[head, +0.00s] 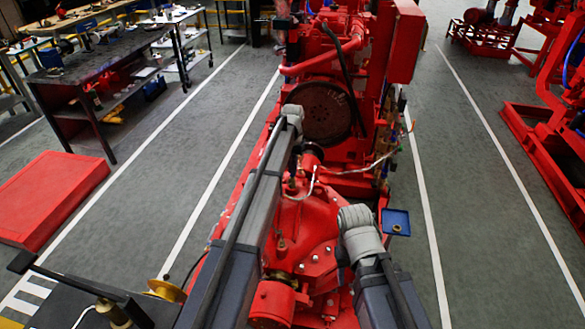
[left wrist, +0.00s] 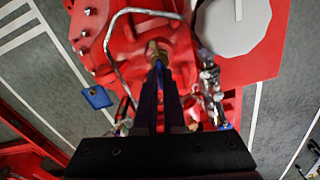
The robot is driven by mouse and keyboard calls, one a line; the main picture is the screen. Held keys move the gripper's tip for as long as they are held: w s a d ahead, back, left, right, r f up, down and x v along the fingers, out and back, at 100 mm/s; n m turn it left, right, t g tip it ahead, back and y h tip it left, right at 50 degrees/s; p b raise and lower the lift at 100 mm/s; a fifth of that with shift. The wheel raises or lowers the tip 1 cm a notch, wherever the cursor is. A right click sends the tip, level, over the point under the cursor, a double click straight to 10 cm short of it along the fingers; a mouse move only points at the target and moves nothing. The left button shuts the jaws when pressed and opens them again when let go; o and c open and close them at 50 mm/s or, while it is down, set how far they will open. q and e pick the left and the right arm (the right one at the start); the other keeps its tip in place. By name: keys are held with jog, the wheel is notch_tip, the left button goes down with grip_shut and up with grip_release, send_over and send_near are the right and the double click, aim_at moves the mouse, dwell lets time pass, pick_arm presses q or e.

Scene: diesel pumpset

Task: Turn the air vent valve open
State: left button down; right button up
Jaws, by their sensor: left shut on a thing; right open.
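My left gripper (left wrist: 157,68) is shut at a small brass fitting (left wrist: 155,48) on the red pump casing in the left wrist view. The fitting appears to be the air vent valve. The dark fingers are close together, and a bit of blue shows near their tips. The fingers cover much of the valve, so its handle angle cannot be made out. In the head view my left arm reaches over the pump and hides that gripper. My right arm reaches in over the lower middle of the head view; its fingers are not visible.
The red pumpset (head: 303,235) runs up the middle. A bent metal pipe (left wrist: 112,50) passes close to the left fingers. A small blue plate (head: 395,221) sits at the pump's right side. A workbench (head: 95,70) and red box (head: 50,195) stand left.

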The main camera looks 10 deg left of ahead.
pick_arm(q)
jog(key=shift+n, duration=1)
jog(key=c, duration=1)
grip_release()
jog(key=shift+r, duration=0.1)
notch_tip(320, 180, up, 8)
jog(key=p, duration=0.8)
jog(key=shift+f, duration=0.2)
